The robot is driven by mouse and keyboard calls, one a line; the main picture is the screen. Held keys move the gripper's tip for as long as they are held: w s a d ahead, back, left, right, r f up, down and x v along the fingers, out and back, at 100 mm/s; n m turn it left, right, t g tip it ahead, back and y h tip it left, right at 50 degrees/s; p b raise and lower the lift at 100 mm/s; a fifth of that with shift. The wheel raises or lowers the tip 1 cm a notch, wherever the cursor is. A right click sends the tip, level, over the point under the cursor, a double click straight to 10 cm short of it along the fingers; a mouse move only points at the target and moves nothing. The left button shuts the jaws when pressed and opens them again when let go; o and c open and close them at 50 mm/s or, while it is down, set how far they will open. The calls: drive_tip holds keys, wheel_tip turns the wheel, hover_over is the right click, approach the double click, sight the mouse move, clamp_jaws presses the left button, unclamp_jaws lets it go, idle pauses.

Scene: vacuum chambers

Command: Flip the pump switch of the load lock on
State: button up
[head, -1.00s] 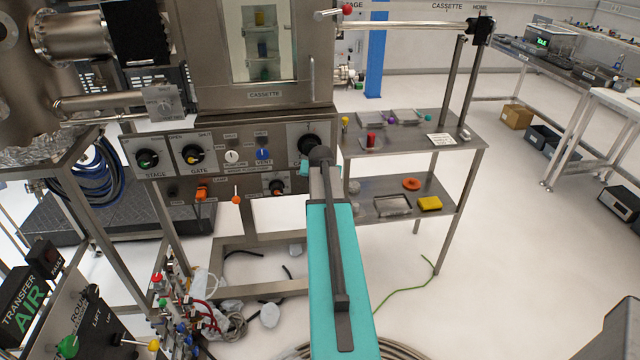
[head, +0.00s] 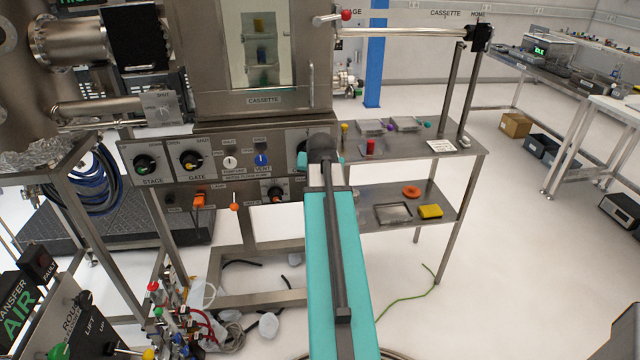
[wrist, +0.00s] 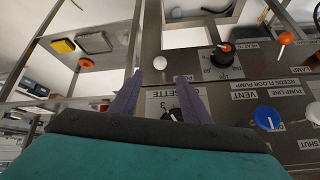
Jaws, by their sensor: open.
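The load lock's grey control panel (head: 215,165) stands ahead in the head view. An orange switch (head: 199,200) sits low on it; its label is too small to read, so I cannot confirm that it is the pump switch. The blue VENT knob (head: 262,159) and a white knob (head: 230,163) are above, with an orange-balled lever (head: 234,206) below. My gripper (wrist: 160,76) is open and empty in the wrist view, its fingers in front of the panel at the cassette knob (wrist: 172,115). In the head view my arm hides the fingertips and most of that knob.
The STAGE knob (head: 145,163) and GATE knob (head: 190,160) are on the panel's left. An orange-marked knob (head: 277,194) is close to my arm. A two-level steel table (head: 465,165) with small items stands right. Hoses and valves (head: 178,318) crowd the lower left.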

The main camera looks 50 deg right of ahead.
drive_tip(key=shift+v, duration=0.8)
drive_tip(key=shift+c, duration=0.3)
